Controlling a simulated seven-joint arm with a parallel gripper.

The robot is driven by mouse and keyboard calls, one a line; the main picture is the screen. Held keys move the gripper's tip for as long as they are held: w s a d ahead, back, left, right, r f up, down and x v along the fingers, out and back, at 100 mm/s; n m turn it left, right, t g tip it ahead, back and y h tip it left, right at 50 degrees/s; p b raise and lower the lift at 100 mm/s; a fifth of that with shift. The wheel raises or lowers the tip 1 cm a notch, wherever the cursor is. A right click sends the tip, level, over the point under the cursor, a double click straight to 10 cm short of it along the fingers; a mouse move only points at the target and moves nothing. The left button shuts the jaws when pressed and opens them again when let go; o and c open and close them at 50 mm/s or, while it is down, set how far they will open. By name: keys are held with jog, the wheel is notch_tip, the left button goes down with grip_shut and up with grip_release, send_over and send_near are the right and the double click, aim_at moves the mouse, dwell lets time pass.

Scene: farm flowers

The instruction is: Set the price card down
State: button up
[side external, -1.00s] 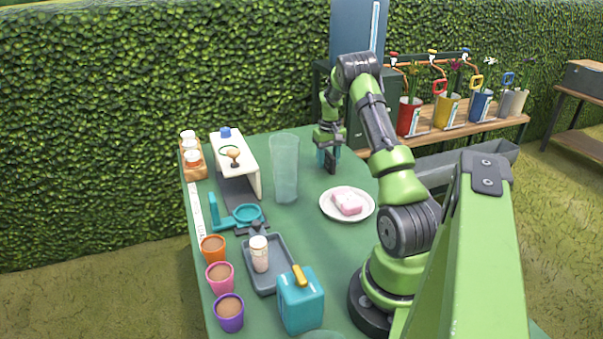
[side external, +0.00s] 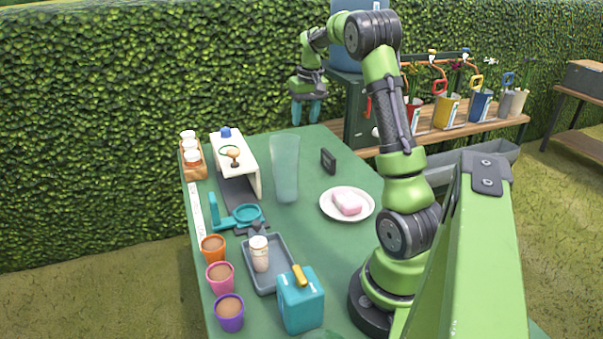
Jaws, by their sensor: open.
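The price card (side external: 328,161), a small dark upright card, stands on the green table (side external: 300,240) towards its back right. It is behind the plate and to the right of the tall clear vase. My gripper (side external: 306,113) has teal fingers that are open and empty. It hangs in the air above the far end of the table, up and to the left of the card and apart from it. The front of the card is too small to read.
A tall clear vase (side external: 285,170) stands left of the card. A white plate (side external: 331,214) with a pink block (side external: 347,201) is in front. A white stand (side external: 236,158), a grey tray (side external: 284,283), a teal container (side external: 301,302) and several cups fill the left and front.

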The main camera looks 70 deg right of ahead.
jog(key=a+r+n+t, duration=0.15)
jog(key=a+r, duration=0.25)
jog(key=a, duration=0.8)
jog(key=a+r+n+t, duration=0.15)
jog(key=a+r, duration=0.25)
jog(key=a, duration=0.8)
jog(key=s+a+f+t+y, duration=0.1)
jog(key=s+a, duration=0.3)
jog(key=a, duration=0.3)
jog(key=s+a+f+n+t+y, duration=0.1)
jog(key=s+a, duration=0.4)
jog(key=a, duration=0.2)
jog(key=shift+s+a+f+t, duration=0.2)
jog(key=shift+a+f+t, duration=0.05)
jog(key=shift+a+t, duration=0.15)
